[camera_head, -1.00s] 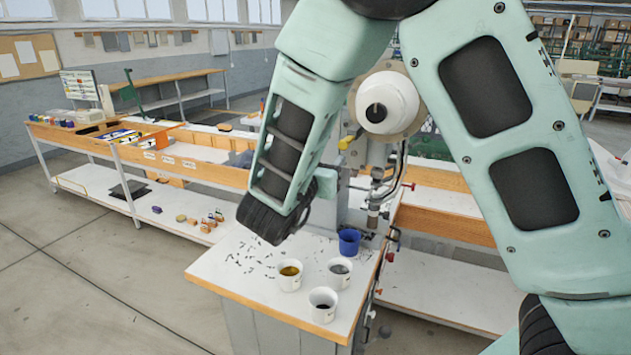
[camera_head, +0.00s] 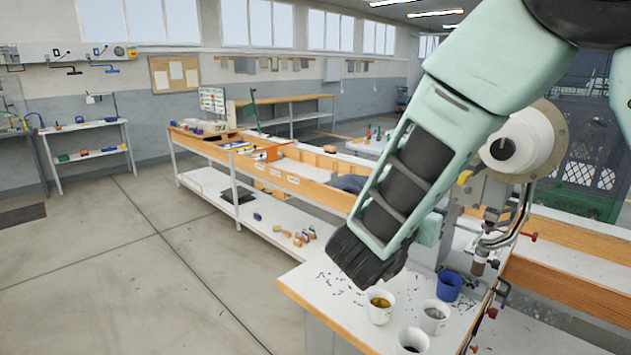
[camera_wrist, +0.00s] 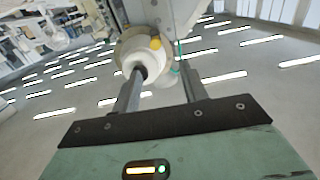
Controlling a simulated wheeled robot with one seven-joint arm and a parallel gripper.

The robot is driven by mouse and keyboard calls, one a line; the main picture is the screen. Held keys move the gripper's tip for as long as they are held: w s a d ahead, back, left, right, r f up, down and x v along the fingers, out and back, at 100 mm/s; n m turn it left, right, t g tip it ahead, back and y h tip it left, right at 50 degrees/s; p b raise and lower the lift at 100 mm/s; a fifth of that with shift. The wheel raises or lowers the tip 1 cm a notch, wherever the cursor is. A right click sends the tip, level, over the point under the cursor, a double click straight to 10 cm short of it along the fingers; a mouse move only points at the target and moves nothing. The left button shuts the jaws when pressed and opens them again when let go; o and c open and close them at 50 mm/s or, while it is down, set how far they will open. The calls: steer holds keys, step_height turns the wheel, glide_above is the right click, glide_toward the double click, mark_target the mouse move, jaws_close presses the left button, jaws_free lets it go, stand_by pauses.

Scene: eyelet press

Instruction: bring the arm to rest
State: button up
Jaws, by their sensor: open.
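My arm (camera_head: 468,100) crosses the right half of the head view, its lower green link slanting down to a black joint (camera_head: 365,262) in front of the press table. My gripper (camera_wrist: 161,70) shows in the wrist view as two grey fingers standing apart, with nothing between them that I can tell is held. In the head view I cannot make out the fingers; the arm hides that area. The wrist view looks up toward the ceiling lamps, and the pale round press part (camera_wrist: 140,48) appears behind the fingers.
The press (camera_head: 525,142) stands close behind my arm. Its white table (camera_head: 320,290) holds a blue cup (camera_head: 449,286), several white cups (camera_head: 434,316) and scattered small dark pieces. A long workbench (camera_head: 310,178) runs behind. The grey floor (camera_head: 120,270) at left is clear.

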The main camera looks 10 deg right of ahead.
steer(key=w+a+f+n+t+y, duration=0.2)
steer(key=a+f+n+y, duration=0.2)
steer(key=a+y, duration=0.4)
steer(key=s+a+f+n+g+y+b, duration=0.25)
steer(key=s+a+n+y, duration=0.35)
steer(key=a+y, duration=0.4)
steer(key=s+a+f+n+g, duration=0.3)
steer(key=s+g, duration=0.2)
steer(key=s, duration=0.3)
steer(key=s+d+f+n+g+h, duration=0.1)
steer(key=s+d+n+g+h, duration=0.1)
steer(key=s, duration=0.5)
steer(key=s+d+f+n+g+h+b, duration=0.1)
steer(key=s+d+f+n+g, duration=0.1)
steer(key=s+d+g, duration=0.2)
steer(key=s+d, duration=0.2)
steer(key=s, duration=0.2)
steer(key=shift+s+f+n+h, duration=0.3)
steer(key=shift+n+h, duration=0.1)
steer(key=shift+d, duration=0.2)
stand_by(0.5)
